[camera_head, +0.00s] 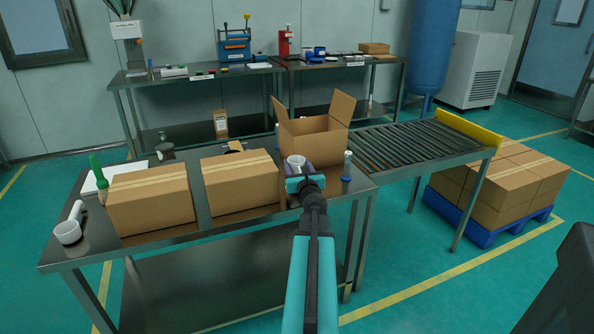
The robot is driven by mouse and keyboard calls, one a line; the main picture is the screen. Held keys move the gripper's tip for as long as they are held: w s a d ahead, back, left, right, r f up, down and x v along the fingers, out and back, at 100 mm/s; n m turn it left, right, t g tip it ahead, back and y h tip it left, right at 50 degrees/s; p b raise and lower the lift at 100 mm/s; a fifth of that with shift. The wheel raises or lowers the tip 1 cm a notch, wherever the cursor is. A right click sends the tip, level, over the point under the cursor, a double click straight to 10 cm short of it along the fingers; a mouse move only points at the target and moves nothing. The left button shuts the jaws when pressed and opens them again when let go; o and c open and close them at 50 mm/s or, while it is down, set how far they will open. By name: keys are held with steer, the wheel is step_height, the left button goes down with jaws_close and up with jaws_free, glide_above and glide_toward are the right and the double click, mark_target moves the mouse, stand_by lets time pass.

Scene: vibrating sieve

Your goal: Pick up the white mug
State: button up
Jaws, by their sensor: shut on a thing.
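A white mug (296,161) is at the end of my arm, in front of the open cardboard box on the steel table. My gripper (297,174) is shut on it. My gripper and wrist hide the lower part of the mug, so I cannot tell whether it touches the table.
Two closed cartons (150,200) (240,183) stand left of my gripper. The open box (318,140) is just behind it. A small blue-based bottle (347,168) stands close on the right. A roller conveyor (410,146) adjoins the table.

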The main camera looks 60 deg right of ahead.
step_height(320, 180, up, 14)
steer(key=p, duration=0.5)
steer(key=shift+r+p, duration=0.2)
steer(key=shift+p, duration=0.2)
